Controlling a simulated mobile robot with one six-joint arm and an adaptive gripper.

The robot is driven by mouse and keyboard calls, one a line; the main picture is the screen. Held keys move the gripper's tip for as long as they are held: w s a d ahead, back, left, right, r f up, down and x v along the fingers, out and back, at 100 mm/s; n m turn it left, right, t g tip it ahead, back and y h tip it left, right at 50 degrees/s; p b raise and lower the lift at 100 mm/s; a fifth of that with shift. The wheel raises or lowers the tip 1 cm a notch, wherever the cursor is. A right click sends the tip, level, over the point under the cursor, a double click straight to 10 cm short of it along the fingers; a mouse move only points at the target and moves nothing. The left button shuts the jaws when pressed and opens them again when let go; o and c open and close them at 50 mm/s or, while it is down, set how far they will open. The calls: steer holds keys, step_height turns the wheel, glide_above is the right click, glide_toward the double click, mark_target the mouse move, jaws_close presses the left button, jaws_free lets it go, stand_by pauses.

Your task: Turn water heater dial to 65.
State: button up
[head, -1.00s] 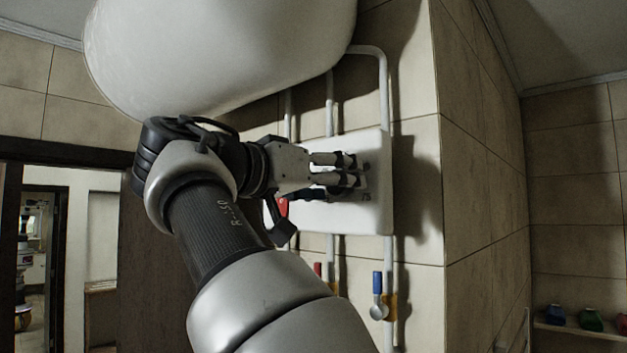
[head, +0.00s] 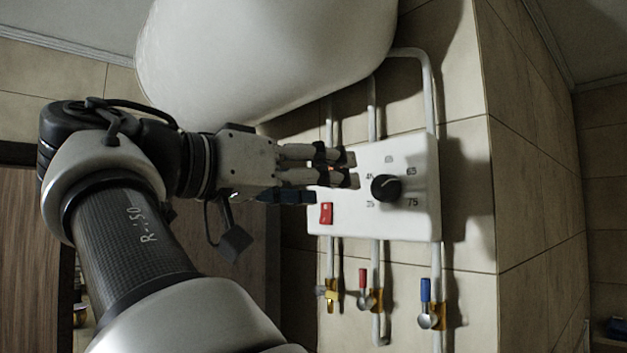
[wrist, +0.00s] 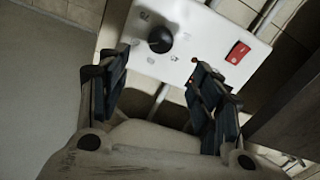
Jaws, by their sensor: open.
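The water heater's white control panel (head: 418,215) is on the tiled wall below the big white tank (head: 260,50). Its round black dial (head: 386,188) is in full view, with printed numbers around it; 65 is at its upper right and 75 at its lower right. The dial's pointer is too small to read surely. My gripper (head: 345,168) is open and empty, left of the dial and apart from it, its fingertips over the panel's left part. In the wrist view the dial (wrist: 160,39) shows beyond and between the open fingers (wrist: 158,70).
A red switch (head: 326,213) is at the panel's lower left, close below my fingers. Pipes run above and below the panel, with a red-handled valve (head: 364,282) and a blue-handled valve (head: 426,291) below. Bare wall lies to the right.

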stand_by(0.4)
steer(key=d+f+n+g+y+b, duration=0.1)
steer(key=d+f+n+y+b, duration=0.4)
steer(key=f, duration=0.8)
steer(key=d+f+n+g+y+b, duration=0.1)
steer(key=d+f+n+y+b, duration=0.15)
steer(key=d+f, duration=0.8)
steer(key=s+a+f+g+y+b, duration=0.1)
steer(key=s+f, duration=0.6)
steer(key=f, duration=0.7)
steer(key=s+a+f+g+y+b, duration=0.1)
steer(key=s+f, duration=0.6)
steer(key=f, duration=0.7)
steer(key=s+a+f+n+g+y+b, duration=0.1)
steer(key=s+f+y+b, duration=0.4)
steer(key=f, duration=1)
steer(key=s+a+g+b, duration=0.1)
steer(key=a, duration=0.1)
steer(key=shift+s+a, duration=0.35)
steer(key=shift+s, duration=0.05)
